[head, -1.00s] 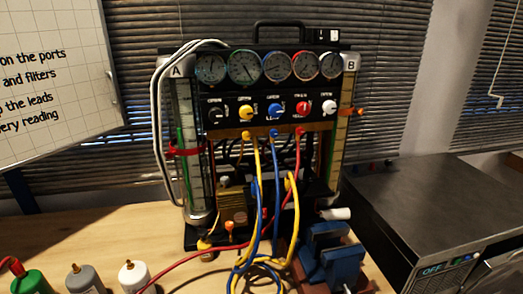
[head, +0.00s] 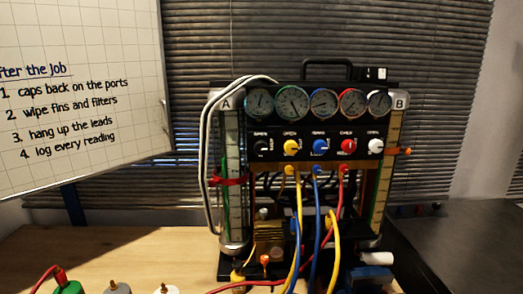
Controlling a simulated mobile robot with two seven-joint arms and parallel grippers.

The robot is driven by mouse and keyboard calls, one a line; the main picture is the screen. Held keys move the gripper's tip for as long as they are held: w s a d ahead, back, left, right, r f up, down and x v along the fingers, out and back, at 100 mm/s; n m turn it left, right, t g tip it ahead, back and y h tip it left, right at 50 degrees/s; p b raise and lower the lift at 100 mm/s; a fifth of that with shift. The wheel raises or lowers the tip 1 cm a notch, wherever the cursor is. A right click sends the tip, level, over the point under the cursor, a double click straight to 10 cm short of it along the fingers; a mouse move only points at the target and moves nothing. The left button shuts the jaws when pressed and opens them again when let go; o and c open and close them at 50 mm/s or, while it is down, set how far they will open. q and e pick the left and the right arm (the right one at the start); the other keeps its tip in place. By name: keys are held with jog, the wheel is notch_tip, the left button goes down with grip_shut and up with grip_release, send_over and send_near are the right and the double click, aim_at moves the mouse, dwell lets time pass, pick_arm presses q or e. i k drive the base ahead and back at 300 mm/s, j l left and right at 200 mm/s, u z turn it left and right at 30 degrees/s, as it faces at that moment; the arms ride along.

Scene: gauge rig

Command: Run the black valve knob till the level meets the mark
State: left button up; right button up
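The gauge rig (head: 318,72) stands on the bench with a row of round dials. Under them is a row of valve knobs: the black valve knob (head: 262,147) is at the far left, dark against the dark panel. Sight tube A (head: 235,205) is on the rig's left side, with a red marker band (head: 229,181) around it. Some green shows along both tubes, but I cannot read either level exactly. Neither gripper is in view.
Yellow, blue and red hoses (head: 317,210) hang in front of the rig. Several bottles (head: 68,287) stand at the bench's front left.

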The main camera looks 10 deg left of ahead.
aim_at(260, 148)
jog(key=i+l, duration=0.15)
jog(key=l, duration=0.2)
jog(key=i+l+u, duration=0.1)
jog(key=l, duration=0.3)
jog(key=i+l, duration=0.15)
jog(key=l, duration=0.2)
jog(key=i+l+u, duration=0.1)
jog(key=l, duration=0.3)
jog(key=i+l, duration=0.15)
jog(key=l, duration=0.25)
